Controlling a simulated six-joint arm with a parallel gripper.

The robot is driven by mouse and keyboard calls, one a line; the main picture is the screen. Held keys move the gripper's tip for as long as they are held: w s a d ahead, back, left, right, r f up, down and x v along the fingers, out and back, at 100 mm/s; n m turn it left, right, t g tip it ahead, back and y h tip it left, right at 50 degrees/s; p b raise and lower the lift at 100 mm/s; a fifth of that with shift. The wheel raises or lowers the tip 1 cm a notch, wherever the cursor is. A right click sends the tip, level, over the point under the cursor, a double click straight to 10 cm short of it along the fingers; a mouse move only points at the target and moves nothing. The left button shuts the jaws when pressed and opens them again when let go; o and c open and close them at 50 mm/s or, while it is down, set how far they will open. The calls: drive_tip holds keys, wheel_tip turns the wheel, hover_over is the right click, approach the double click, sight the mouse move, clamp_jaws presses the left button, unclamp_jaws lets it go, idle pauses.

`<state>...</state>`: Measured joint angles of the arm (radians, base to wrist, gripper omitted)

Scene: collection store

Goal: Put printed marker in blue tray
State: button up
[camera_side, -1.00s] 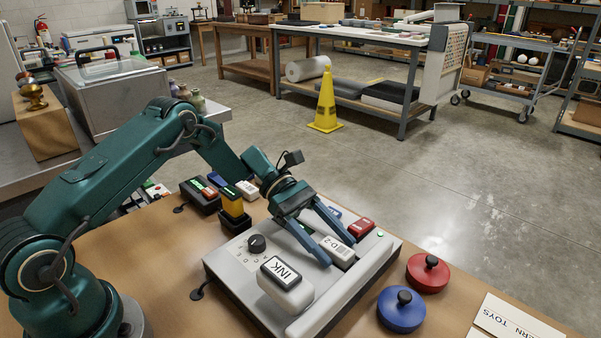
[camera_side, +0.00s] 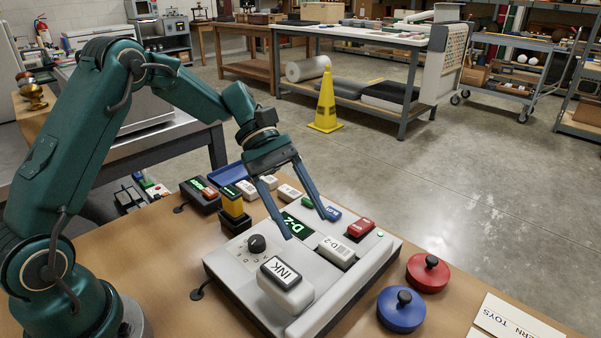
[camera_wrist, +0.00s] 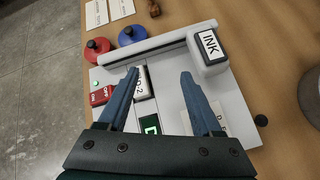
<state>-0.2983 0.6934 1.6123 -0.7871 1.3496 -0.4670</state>
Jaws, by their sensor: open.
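The printed marker (camera_side: 336,252), a white block labelled D-2, lies on the grey label machine (camera_side: 240,265). It also shows in the wrist view (camera_wrist: 141,84), beside the left finger. My gripper (camera_side: 306,226) is open and empty above the machine, behind and to the left of the marker in the side view. The blue tray (camera_side: 222,177) is at the back left of the bench, partly hidden by small blocks in front.
A white INK block (camera_side: 286,284) stands on the machine near a black knob (camera_side: 257,243). Red (camera_side: 428,272) and blue (camera_side: 401,309) round knobbed pieces sit at right. A yellow-and-black block (camera_side: 234,203) stands upright between machine and tray. A green screen (camera_side: 282,226) reads D-2.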

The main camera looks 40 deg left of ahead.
drive_tip(key=s+a+r+m+t+y, duration=0.2)
drive_tip(key=s+m+y, duration=0.2)
drive_tip(key=s+m, duration=0.2)
drive_tip(key=s+a+r+m+t+y, duration=0.1)
drive_tip(key=s+r+m+t+y, duration=0.2)
drive_tip(key=s, duration=0.6)
drive_tip(key=m+y, duration=0.2)
drive_tip(key=m, duration=0.1)
drive_tip(key=shift+a+r+t, duration=0.3)
drive_tip(key=shift+a, duration=0.1)
drive_tip(key=shift+o, duration=0.5)
drive_tip(key=shift+s+a+f+m+t+y, duration=0.1)
drive_tip(key=shift+s+a+m+t+y, duration=0.3)
drive_tip(key=shift+s+a+m+t, duration=0.15)
drive_tip(key=shift+w+d, duration=0.1)
